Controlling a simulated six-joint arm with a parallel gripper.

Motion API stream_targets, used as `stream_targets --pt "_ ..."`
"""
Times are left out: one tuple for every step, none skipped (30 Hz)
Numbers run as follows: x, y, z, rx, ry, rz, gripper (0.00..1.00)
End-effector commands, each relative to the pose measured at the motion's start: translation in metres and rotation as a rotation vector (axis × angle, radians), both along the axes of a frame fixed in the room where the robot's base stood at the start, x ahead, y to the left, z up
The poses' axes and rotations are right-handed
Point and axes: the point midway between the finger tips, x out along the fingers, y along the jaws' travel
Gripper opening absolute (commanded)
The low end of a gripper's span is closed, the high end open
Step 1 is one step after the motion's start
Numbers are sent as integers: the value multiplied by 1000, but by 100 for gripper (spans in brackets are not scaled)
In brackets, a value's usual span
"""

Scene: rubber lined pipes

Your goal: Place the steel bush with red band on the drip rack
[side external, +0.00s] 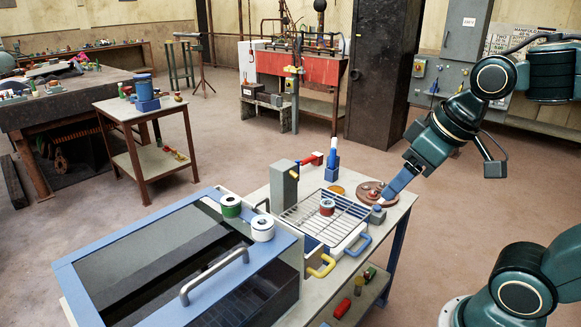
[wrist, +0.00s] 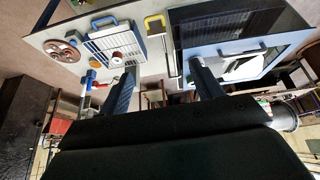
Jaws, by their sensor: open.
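The steel bush with red band (side external: 327,207) stands upright on the wire drip rack (side external: 301,218), which sits in a white tray with blue handles. In the wrist view the drip rack (wrist: 100,42) is at the upper left, with a small round bush (wrist: 117,57) on it, its band hard to make out. My gripper (side external: 385,197) appears right of the rack in the side view, apart from the bush. In the wrist view its two blue fingers (wrist: 163,67) are spread wide, with nothing held between them.
A bush with a green band (side external: 231,206) and a white bush (side external: 262,227) stand on the blue-framed, glass-topped box (side external: 180,226) at left. A reddish round plate (side external: 372,189) lies right of the rack. A grey upright block (side external: 284,186) stands behind the rack's left side.

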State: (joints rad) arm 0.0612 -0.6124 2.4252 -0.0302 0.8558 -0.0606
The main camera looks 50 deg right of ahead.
Motion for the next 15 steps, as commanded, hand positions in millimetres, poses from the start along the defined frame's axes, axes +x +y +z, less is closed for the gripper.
stream_targets --pt "-9 3 -1 4 -8 -1 65" --pt "-14 4 -2 6 -11 -5 65" --pt "-19 5 -3 10 -14 -9 65" --pt "-23 5 -4 12 -14 -12 65" --pt "-26 6 -5 14 -15 -13 65" --pt "-30 7 -5 16 -17 -15 65" --pt "-32 7 -6 17 -18 -17 65" --pt "-33 7 -6 18 -18 -19 65" --pt "-35 7 -7 20 -19 -20 65" --pt "-36 7 -7 20 -19 -21 65" --pt "-36 7 -8 21 -19 -22 65" --pt "-37 7 -8 21 -18 -23 65" --pt "-37 7 -8 21 -18 -23 65" --pt "-37 7 -8 21 -18 -23 65" --pt "-36 7 -8 21 -18 -23 65"
